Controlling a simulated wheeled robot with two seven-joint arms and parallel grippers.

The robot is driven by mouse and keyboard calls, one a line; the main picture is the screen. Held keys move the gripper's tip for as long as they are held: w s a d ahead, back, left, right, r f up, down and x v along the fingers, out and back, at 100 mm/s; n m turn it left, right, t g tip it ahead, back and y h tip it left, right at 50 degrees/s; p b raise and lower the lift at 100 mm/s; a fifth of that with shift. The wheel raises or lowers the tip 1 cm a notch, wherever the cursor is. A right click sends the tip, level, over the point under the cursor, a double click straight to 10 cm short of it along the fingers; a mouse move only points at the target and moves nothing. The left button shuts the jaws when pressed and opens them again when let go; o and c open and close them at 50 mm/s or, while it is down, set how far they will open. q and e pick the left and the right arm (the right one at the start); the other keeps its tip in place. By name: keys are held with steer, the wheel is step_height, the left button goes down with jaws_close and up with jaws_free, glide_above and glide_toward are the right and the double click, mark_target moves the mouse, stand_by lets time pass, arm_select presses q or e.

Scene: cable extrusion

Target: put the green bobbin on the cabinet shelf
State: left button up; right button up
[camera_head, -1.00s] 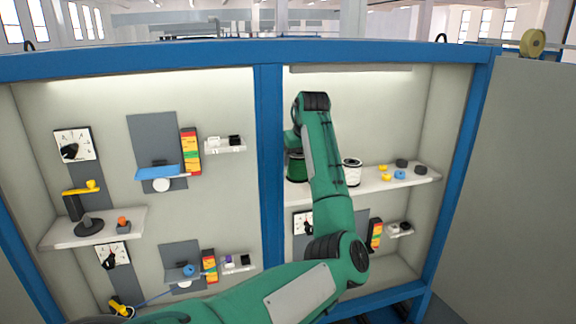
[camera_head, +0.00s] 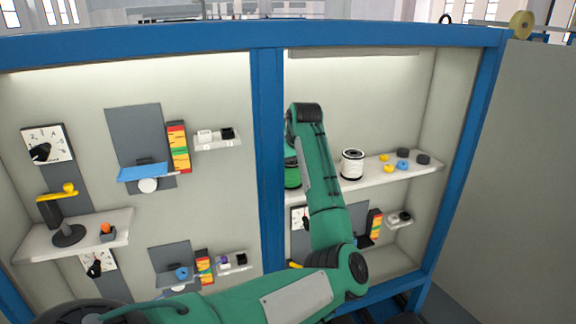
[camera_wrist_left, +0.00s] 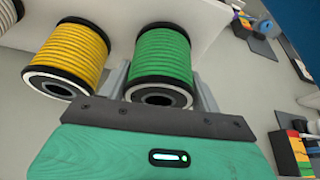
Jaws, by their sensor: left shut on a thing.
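The green bobbin (camera_head: 292,176) is at the left end of the upper right cabinet shelf (camera_head: 375,178), next to the blue middle post. In the left wrist view the green bobbin (camera_wrist_left: 163,56) has black flanges and sits between the two grey fingers of my left gripper (camera_wrist_left: 162,78), which is shut on it. I cannot tell whether the bobbin rests on the shelf or hangs just above it. In the head view my forearm hides the gripper and part of the bobbin. My right gripper is out of view.
A yellow bobbin (camera_wrist_left: 70,55) stands close beside the green one in the left wrist view; my arm hides it in the head view. A white bobbin (camera_head: 352,164) and several small yellow, blue and black parts (camera_head: 403,153) are farther right on the shelf.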

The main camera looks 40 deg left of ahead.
arm_select(q)
steer(key=shift+w+a+f, duration=0.1)
steer(key=shift+a+f, duration=0.2)
steer(key=shift+a, duration=0.35)
steer(key=o, duration=0.8)
steer(key=shift+d+r, duration=0.1)
steer(key=shift+d, duration=0.05)
steer(key=shift+o, duration=1.2)
steer(key=shift+s+d+r, duration=0.15)
steer(key=shift+s+d, duration=0.05)
steer(key=shift+d, duration=0.1)
steer(key=shift+d+r, duration=0.1)
steer(key=shift+d, duration=0.15)
steer(key=shift+w+a, duration=0.1)
steer(key=shift+a, duration=0.15)
steer(key=shift+r+b, duration=0.25)
steer(key=shift+b, duration=0.25)
steer(key=b+v, duration=0.4)
steer(key=v, duration=0.5)
steer(key=shift+d+r+b, duration=0.2)
steer(key=shift+r+b, duration=0.05)
steer(key=shift+b, duration=0.1)
steer(key=shift+v, duration=0.95)
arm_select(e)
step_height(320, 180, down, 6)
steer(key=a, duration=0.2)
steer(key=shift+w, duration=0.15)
